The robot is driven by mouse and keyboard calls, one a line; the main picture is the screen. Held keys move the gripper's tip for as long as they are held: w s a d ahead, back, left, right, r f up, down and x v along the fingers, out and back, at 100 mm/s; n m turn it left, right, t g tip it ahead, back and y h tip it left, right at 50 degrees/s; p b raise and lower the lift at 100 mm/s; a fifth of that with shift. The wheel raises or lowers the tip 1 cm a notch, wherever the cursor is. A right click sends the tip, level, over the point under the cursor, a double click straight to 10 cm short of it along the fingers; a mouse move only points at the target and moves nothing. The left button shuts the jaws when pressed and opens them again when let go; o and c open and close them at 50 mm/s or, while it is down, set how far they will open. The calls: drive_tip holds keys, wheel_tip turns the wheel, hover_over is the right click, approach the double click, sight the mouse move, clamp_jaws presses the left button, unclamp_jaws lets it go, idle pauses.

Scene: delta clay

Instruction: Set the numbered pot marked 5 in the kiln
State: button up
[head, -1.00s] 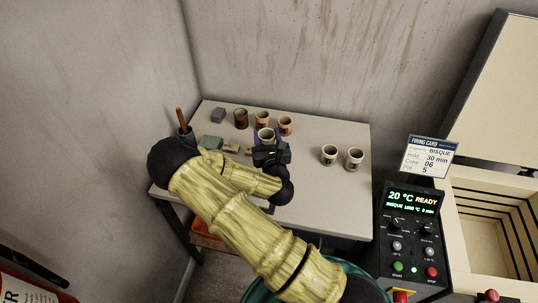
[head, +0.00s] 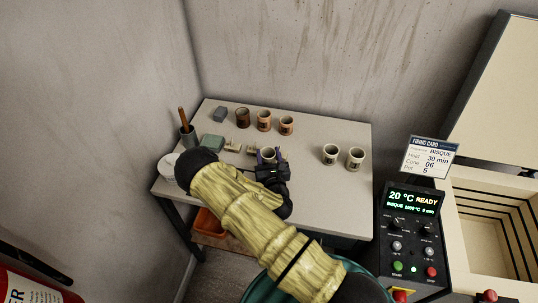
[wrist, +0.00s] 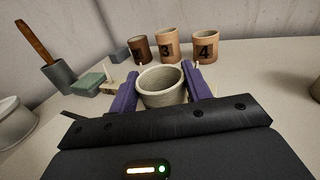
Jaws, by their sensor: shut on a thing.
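My gripper (head: 268,154) has its purple fingers on both sides of a pale grey pot (wrist: 162,89) and is shut on it. The pot is upright; its number is not visible, and whether it touches the table is unclear. It also shows in the head view (head: 268,157), over the table's middle. The kiln (head: 490,184) stands open at the right, its lid raised.
Brown and orange pots (wrist: 168,46), some marked 3 and 4, stand behind the held pot. A tool cup (head: 187,136), green block (head: 212,142) and white bowl (head: 169,165) are at the left. The control box (head: 411,237) stands between table and kiln.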

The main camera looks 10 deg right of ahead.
drive_tip(key=shift+f, duration=0.2)
drive_tip(key=shift+a, duration=0.1)
drive_tip(key=shift+s, duration=0.1)
drive_tip(key=shift+f, duration=0.2)
drive_tip(key=o, duration=1)
drive_tip(key=shift+r, duration=0.1)
